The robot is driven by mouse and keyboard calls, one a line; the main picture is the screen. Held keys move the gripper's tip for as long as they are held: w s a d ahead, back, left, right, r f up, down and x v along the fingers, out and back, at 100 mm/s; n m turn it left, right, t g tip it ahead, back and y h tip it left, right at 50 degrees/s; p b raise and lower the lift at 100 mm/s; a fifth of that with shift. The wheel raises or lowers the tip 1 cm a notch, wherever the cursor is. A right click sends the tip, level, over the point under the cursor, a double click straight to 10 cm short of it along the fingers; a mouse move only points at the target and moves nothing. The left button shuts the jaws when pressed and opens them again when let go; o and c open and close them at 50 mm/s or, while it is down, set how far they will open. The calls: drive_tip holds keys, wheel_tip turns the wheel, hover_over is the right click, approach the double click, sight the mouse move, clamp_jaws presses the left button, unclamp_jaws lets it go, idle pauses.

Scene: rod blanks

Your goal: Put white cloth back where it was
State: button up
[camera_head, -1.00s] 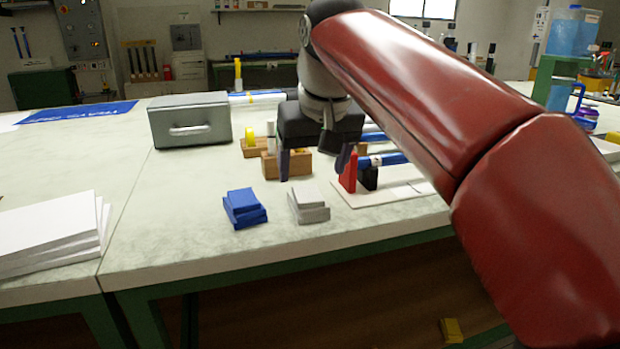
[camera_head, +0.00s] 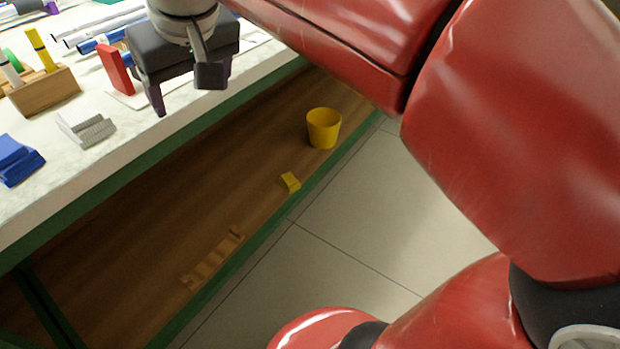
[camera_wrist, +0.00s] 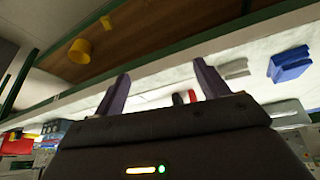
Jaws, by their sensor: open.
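A red upright block (camera_head: 115,69) stands close to my gripper. Floor is clear at right.

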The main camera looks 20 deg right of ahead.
drive_tip(key=s+d+f+m, duration=0.1)
drive_tip(key=s+d+f, duration=0.5)
drive_tip(key=f, duration=0.3)
drive_tip(key=s+d+f+m+h, duration=0.1)
drive_tip(key=s+d+f+m, duration=0.1)
drive_tip(key=s+d+f, duration=0.4)
wheel_tip(320, 180, down, 3)
drive_tip(key=shift+s+d+f+m+t, duration=0.1)
drive_tip(key=shift+s+d+m+t, duration=0.1)
drive_tip(key=shift+m+t, duration=0.15)
